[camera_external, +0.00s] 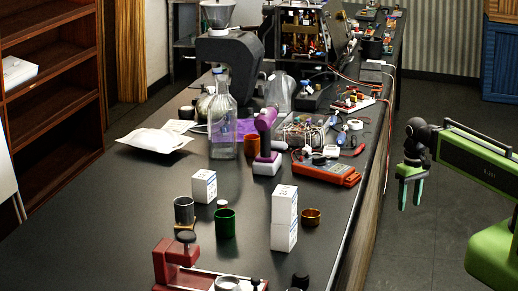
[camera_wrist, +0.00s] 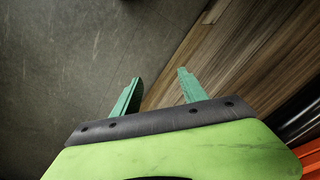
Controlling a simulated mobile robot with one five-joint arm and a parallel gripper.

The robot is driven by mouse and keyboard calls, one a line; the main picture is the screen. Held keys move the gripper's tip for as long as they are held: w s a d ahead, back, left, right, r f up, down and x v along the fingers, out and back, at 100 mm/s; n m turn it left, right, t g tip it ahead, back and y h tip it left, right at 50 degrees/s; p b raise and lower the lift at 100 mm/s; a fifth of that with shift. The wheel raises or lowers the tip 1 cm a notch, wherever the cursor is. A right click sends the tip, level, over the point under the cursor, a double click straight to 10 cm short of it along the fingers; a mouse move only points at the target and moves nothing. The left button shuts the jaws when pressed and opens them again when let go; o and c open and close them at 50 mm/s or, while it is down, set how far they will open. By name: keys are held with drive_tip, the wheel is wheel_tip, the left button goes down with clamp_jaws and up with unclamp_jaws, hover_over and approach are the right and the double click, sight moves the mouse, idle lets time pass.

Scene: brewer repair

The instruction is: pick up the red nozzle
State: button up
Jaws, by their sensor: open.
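I cannot pick out a red nozzle for certain in either view. A red metal fixture (camera_external: 172,266) with a dark knob stands at the near end of the black bench (camera_external: 130,225); I cannot tell whether a nozzle is part of it. My gripper (camera_external: 410,193) hangs open and empty over the floor to the right of the bench, pointing down. In the wrist view my gripper (camera_wrist: 160,76) shows two green fingers spread apart, with floor and wood planks beyond them and nothing between them.
Near the front of the bench are a green cup (camera_external: 225,223), a grey cup (camera_external: 184,211), a brass ring (camera_external: 311,216) and white boxes (camera_external: 284,206). Farther back are a glass bottle (camera_external: 222,125) and an orange multimeter (camera_external: 326,173). The bench's right edge lies between my gripper and these things.

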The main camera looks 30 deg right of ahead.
wheel_tip(320, 180, up, 16)
drive_tip(key=w+p, duration=0.1)
drive_tip(key=p, duration=1.5)
drive_tip(key=w+a+r+n+p, duration=0.1)
drive_tip(key=w+a+r+p, duration=0.1)
drive_tip(key=r+p, duration=0.3)
drive_tip(key=w+a+r+p, duration=0.3)
drive_tip(key=r+p, duration=0.2)
drive_tip(key=n+y+b, duration=0.1)
drive_tip(key=n+b, duration=0.9)
drive_tip(key=n, duration=0.3)
hover_over(224, 202)
drive_tip(key=shift+t, duration=0.3)
wheel_tip(224, 202, down, 10)
drive_tip(key=shift+w, duration=0.1)
drive_tip(key=shift+r, duration=0.1)
